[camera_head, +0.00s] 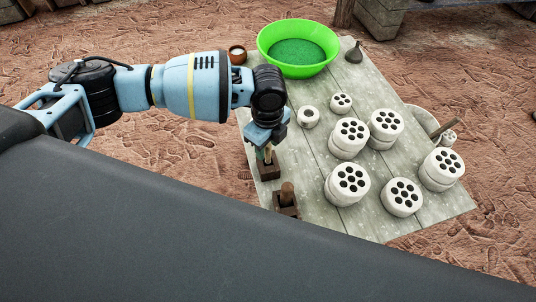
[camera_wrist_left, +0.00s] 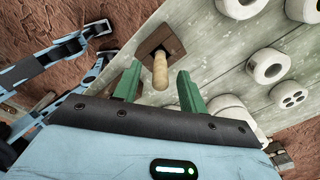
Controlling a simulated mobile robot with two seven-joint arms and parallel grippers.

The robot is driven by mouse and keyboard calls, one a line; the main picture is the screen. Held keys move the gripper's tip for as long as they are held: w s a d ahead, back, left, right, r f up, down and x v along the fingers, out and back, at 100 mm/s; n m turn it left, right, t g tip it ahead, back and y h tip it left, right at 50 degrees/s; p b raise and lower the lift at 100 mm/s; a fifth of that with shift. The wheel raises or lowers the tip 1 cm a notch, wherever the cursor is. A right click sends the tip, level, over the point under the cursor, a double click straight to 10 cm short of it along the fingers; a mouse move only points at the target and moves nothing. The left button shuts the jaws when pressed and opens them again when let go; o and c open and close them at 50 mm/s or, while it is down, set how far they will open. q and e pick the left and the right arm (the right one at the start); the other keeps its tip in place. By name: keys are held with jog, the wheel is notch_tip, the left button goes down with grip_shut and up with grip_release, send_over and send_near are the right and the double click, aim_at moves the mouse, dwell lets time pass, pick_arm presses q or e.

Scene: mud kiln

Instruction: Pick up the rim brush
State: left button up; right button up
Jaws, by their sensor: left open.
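A tool with a pale wooden handle and a dark brown block base (camera_head: 268,170) stands upright at the table's left edge, and it also shows in the left wrist view (camera_wrist_left: 160,68). A similar tool (camera_head: 287,200) stands nearer to me. I cannot tell for certain whether either is the rim brush. My left gripper (camera_head: 266,150) points down over the farther tool. In the left wrist view its green fingers (camera_wrist_left: 158,88) are open, one on each side of the handle, with gaps visible. My right gripper is not in view.
White cylinders with dark holes (camera_head: 348,138) stand in several places on the grey plank table (camera_head: 310,160). A bright green basin (camera_head: 298,48) is at the back, with a small brown cup (camera_head: 237,54) to its left and a dark pointed object (camera_head: 354,52) to its right.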

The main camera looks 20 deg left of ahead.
pick_arm(q)
grip_shut()
